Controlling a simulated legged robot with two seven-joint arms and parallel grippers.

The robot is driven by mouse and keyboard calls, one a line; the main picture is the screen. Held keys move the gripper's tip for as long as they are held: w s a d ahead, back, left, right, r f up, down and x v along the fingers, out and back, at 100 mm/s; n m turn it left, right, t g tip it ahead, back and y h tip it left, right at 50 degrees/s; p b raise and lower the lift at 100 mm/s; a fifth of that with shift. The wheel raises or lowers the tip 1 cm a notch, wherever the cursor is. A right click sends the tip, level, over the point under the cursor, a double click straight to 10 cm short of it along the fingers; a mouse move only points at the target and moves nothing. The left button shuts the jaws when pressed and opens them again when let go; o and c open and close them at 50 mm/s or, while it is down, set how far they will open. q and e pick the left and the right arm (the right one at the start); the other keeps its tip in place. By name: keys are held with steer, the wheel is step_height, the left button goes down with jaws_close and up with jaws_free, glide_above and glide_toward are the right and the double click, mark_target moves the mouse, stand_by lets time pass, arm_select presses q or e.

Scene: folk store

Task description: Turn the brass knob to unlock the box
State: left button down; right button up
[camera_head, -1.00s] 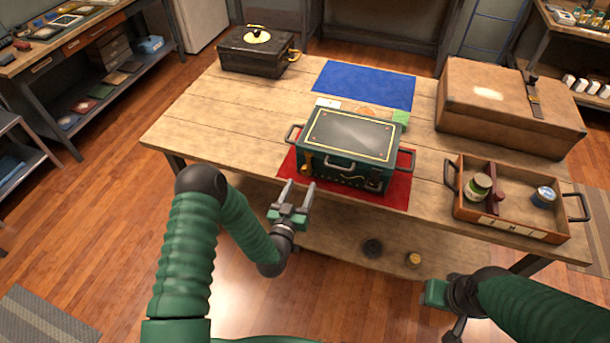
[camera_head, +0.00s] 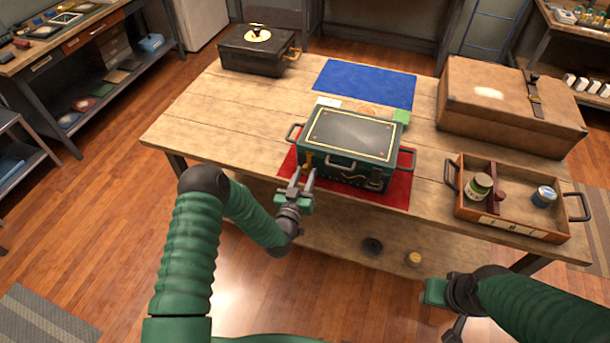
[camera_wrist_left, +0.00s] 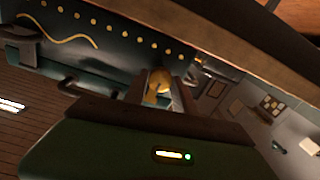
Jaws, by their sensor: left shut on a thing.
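The green box (camera_head: 352,150) with a dark framed lid (camera_head: 350,135) stands shut on a red mat (camera_head: 398,192) at the table's front. The brass knob (camera_head: 306,161) is on the left part of its front face. My left gripper (camera_head: 302,178) is at that knob, its two fingers pointing at the box front. In the left wrist view the brass knob (camera_wrist_left: 158,82) shows between the fingertips, and the gripper is shut on it. My right gripper (camera_head: 440,300) is low at the right, away from the box; its jaws cannot be made out.
A wooden tray (camera_head: 512,229) with a few small cans stands at the right. A brown case (camera_head: 500,108) is behind it and a dark box (camera_head: 254,52) is at the back left. A blue mat (camera_head: 365,84) lies behind the green box. The table's left part is clear.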

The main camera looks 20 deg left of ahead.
arm_select(q)
steer(key=shift+m, duration=0.3)
steer(key=m+b, duration=0.1)
steer(key=m, duration=0.2)
steer(key=shift+f+m, duration=0.15)
steer(key=shift+m, duration=0.25)
steer(key=m+b, duration=0.2)
steer(key=m, duration=0.2)
steer(key=shift+m, duration=0.3)
steer(key=m+b, duration=0.2)
steer(key=m, duration=0.2)
steer(key=shift+d+m, duration=0.1)
steer(key=shift+m, duration=0.2)
steer(key=shift+f+m+h+b, duration=0.1)
steer(key=shift+m+h+b, duration=0.45)
steer(key=shift+m, duration=1.85)
steer(key=shift+y, duration=0.25)
steer(key=c, duration=1)
jaws_free()
